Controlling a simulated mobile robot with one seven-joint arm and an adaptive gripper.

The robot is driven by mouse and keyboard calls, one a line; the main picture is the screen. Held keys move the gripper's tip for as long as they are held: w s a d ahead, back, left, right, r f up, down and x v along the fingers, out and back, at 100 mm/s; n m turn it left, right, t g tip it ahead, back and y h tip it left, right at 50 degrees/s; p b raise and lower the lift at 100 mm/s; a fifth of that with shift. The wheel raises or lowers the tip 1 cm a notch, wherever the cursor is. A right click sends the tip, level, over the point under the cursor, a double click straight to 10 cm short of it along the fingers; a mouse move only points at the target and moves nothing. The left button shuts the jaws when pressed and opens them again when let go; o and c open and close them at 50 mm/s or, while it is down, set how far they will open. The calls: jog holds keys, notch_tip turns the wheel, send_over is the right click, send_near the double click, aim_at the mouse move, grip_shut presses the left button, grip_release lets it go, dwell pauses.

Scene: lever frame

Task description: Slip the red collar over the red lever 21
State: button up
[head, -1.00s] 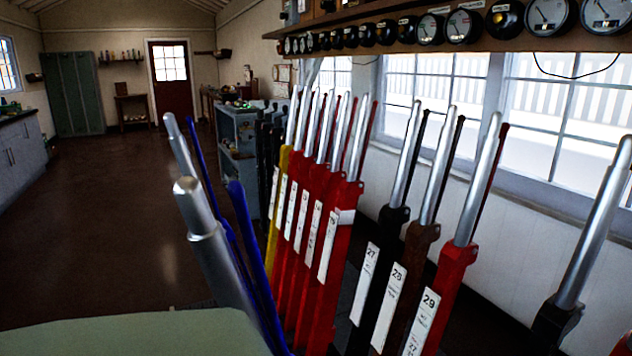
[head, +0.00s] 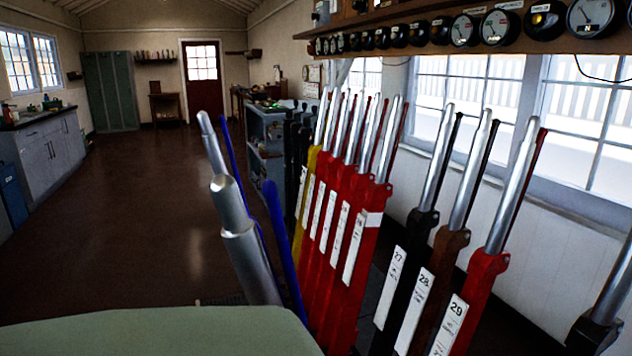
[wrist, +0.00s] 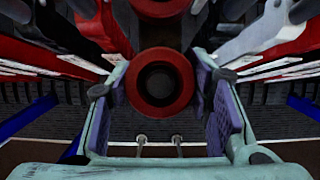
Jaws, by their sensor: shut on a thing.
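The red collar (wrist: 160,82) is a round red ring with a dark hole, seen end-on in the wrist view. My gripper (wrist: 161,97) is shut on it, with a purple pad on either side. My gripper does not show in the head view. Several red levers (head: 352,215) with silver handles and white plates stand in a row in the head view. Their numbers are too small to read, so I cannot tell which is 21. In the wrist view, red and grey lever parts spread to both sides, and another red part lies at the top edge.
A black lever 27 (head: 405,255), a brown lever 28 (head: 440,262) and a red lever 29 (head: 477,280) stand at right. Blue levers with silver handles (head: 240,235) lean at the left of the row. The brown floor (head: 130,220) further left is clear.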

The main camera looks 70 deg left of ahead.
jog(key=shift+r+p, duration=2.5)
jog(key=shift+r, duration=1.75)
